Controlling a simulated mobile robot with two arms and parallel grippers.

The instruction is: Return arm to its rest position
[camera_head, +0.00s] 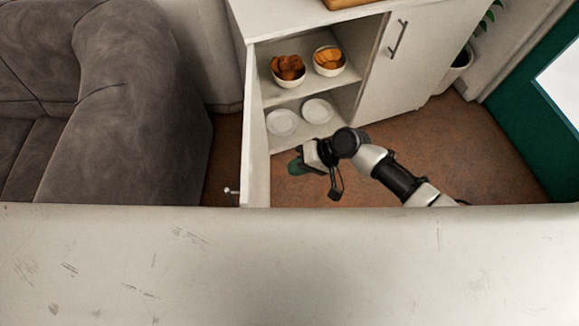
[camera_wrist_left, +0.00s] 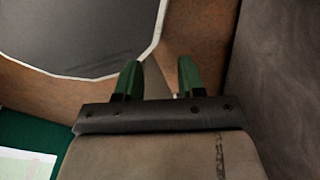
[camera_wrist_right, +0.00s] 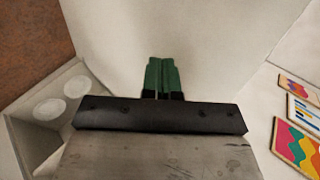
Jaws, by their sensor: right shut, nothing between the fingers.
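My right arm reaches in from the right in the head view. Its gripper (camera_head: 294,167) is beside the inner face of the open cabinet door (camera_head: 255,130), low in front of the cabinet. In the right wrist view its green fingers (camera_wrist_right: 162,62) are together and empty, in front of a pale flat surface; I cannot tell whether they touch it. My left gripper (camera_wrist_left: 158,70) shows only in the left wrist view, its green fingers apart with nothing between them. The left arm is out of the head view.
The open cabinet (camera_head: 349,98) holds two bowls, one of them a bowl of brown food (camera_head: 288,77), above two white plates (camera_head: 282,122). A grey sofa (camera_head: 140,110) stands left. Brown floor (camera_head: 450,140) is free at right. Colourful cards (camera_wrist_right: 297,148) show in the right wrist view.

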